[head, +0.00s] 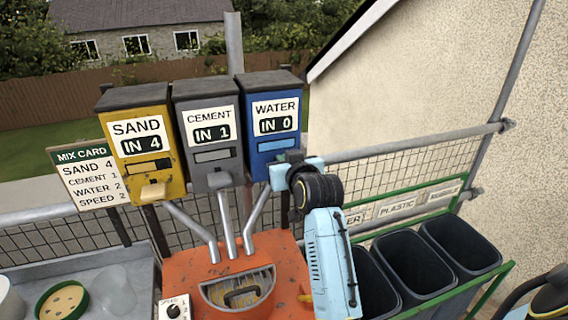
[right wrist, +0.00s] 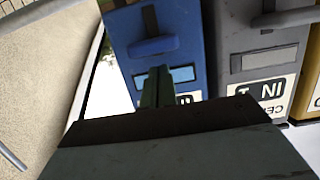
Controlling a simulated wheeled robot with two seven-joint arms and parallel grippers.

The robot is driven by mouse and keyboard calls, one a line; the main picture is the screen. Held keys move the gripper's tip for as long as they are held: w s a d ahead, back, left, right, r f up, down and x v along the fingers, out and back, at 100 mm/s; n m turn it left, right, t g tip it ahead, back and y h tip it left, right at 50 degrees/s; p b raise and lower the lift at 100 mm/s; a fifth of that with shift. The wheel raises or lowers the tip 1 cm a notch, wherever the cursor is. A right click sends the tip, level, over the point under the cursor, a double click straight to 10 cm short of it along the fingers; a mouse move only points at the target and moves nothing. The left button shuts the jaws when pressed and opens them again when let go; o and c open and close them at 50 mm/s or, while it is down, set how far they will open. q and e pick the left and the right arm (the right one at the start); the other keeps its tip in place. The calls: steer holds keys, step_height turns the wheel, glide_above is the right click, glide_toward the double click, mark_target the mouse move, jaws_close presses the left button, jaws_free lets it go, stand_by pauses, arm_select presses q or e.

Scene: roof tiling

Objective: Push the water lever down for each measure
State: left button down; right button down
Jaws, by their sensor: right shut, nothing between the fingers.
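The blue water dispenser (head: 275,118) reads IN 0, beside the grey cement dispenser (head: 212,126) reading IN 1 and the yellow sand dispenser (head: 142,142) reading IN 4. My right gripper (head: 283,172) is at the lower front of the water dispenser and covers its lever in the head view. In the right wrist view, the dark blue water lever (right wrist: 155,47) shows clear of the shut, empty fingers (right wrist: 157,86). The fingertips lie over the light-blue window; contact cannot be told. The mix card (head: 88,176) lists WATER 2. My left gripper is out of view.
An orange mixer (head: 190,264) with a grated opening stands below the metal chutes (head: 224,222). Dark bins (head: 462,248) in a green frame stand at the right. A metal tray (head: 140,268) is at the lower left. A mesh fence and rail run behind.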

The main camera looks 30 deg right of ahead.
steer(key=shift+f, duration=0.5)
steer(key=shift+f, duration=0.1)
step_height(320, 180, down, 4)
steer(key=shift+r+b, duration=0.15)
steer(key=shift+b, duration=0.4)
